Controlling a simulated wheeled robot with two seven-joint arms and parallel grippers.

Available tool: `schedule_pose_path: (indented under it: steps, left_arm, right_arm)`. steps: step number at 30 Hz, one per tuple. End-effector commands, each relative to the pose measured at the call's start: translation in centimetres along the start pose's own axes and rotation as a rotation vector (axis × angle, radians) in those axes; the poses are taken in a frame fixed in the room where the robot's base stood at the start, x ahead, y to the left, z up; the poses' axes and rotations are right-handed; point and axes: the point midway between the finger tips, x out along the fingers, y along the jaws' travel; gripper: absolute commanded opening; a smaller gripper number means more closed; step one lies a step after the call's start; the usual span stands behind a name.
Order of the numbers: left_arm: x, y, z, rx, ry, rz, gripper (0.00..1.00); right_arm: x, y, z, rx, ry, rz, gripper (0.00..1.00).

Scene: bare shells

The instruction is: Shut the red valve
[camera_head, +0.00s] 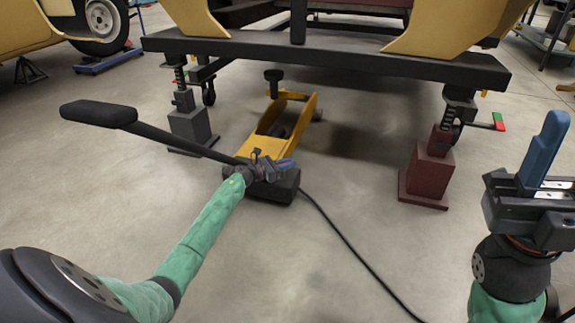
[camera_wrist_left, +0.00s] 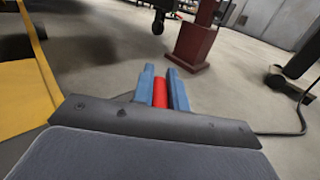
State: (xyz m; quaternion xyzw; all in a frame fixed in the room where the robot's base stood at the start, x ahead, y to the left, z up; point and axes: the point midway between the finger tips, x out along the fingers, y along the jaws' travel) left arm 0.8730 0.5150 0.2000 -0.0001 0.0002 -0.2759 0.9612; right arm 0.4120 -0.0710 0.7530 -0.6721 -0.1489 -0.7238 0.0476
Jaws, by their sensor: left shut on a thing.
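A red valve (camera_wrist_left: 160,92) shows as a short red cylinder between the two blue fingers of my left gripper (camera_wrist_left: 163,80) in the left wrist view. The left gripper is shut on it. In the head view the left gripper (camera_head: 286,163) is at the near end of a yellow floor jack (camera_head: 248,147), over its dark base (camera_head: 284,189). The fingers and wrist hide most of the valve there. My right gripper (camera_head: 541,150) is raised at the right edge, away from the jack. Its blue fingers overlap in view, so their gap cannot be told.
A long black jack handle (camera_head: 170,137) slopes up to the left. A grey stand (camera_head: 190,125) and a dark red stand (camera_head: 427,168) support a black beam (camera_head: 345,63) under a yellow vehicle. A black cable (camera_head: 345,240) crosses the floor. The floor between stands and arms is mostly clear.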

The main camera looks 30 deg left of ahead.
Motion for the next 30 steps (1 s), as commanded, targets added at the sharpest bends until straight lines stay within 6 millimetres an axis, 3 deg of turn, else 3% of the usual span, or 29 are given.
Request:
schedule_pose_path:
  steps: [9,10,13,23,30]
  left_arm:
    - [-0.1,0.0,-0.1,-0.001,0.001,0.000,0.00]
    - [-0.1,0.0,-0.1,-0.001,0.001,0.000,0.18]
    - [-0.1,0.0,-0.1,-0.001,0.001,0.000,0.36]
    - [0.0,0.0,0.1,-0.001,0.000,0.006,0.36]
    - [0.0,0.0,0.4,-0.003,-0.001,0.092,0.36]
  right_arm:
    - [0.0,0.0,0.0,-0.001,0.001,-0.001,0.36]
    - [0.0,0.0,0.0,-0.001,0.001,-0.001,0.36]
    - [0.0,0.0,0.0,0.000,0.000,-0.001,0.36]
    - [0.2,-0.1,0.0,0.003,-0.003,0.002,0.36]
    - [2.1,0.3,0.1,0.001,-0.002,0.001,0.36]
